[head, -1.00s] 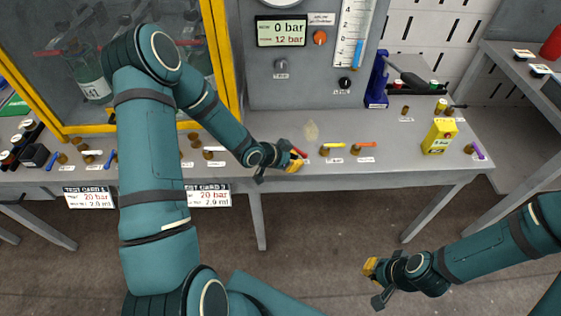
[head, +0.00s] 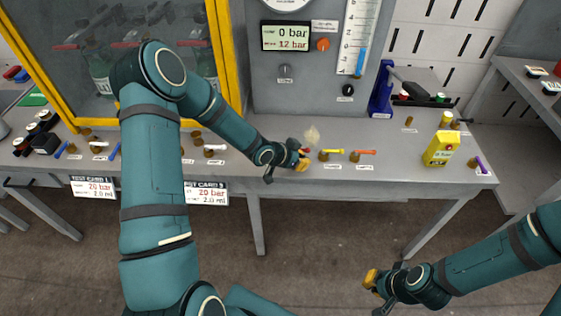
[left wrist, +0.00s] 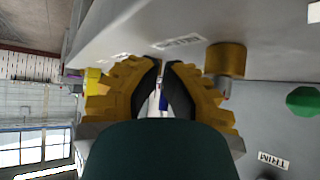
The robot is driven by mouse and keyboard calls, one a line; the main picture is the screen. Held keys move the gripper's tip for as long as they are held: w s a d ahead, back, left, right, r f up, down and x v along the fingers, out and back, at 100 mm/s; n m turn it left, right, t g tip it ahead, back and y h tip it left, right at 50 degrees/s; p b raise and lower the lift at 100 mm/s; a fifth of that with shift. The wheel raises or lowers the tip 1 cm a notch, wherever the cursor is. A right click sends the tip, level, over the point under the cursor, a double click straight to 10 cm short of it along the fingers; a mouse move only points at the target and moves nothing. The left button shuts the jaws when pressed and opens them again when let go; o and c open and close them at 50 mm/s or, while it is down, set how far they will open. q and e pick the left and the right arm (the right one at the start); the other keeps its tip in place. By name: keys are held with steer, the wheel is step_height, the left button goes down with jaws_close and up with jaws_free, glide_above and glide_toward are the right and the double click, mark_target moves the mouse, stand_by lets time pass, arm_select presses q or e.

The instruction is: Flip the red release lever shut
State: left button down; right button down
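The red release lever (head: 306,150) shows only as a small red patch at the bench's front edge, mostly hidden by my left gripper (head: 302,160). In the left wrist view a brass valve body (left wrist: 225,58) has a bit of red (left wrist: 225,86) below it, just right of the fingers.
A yellow-handled valve (head: 331,152) and an orange-handled valve (head: 362,153) stand just right of the lever. A yellow bottle (head: 440,150) and a blue stand (head: 381,90) are further right. A yellow-framed case (head: 233,60) stands left behind my left arm.

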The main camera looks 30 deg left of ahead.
arm_select(q)
steer(key=shift+w+d+r, duration=0.15)
steer(key=shift+w, duration=0.2)
steer(key=shift+w+d+r, duration=0.15)
steer(key=shift+w, duration=0.2)
arm_select(e)
steer(key=shift+f, duration=0.1)
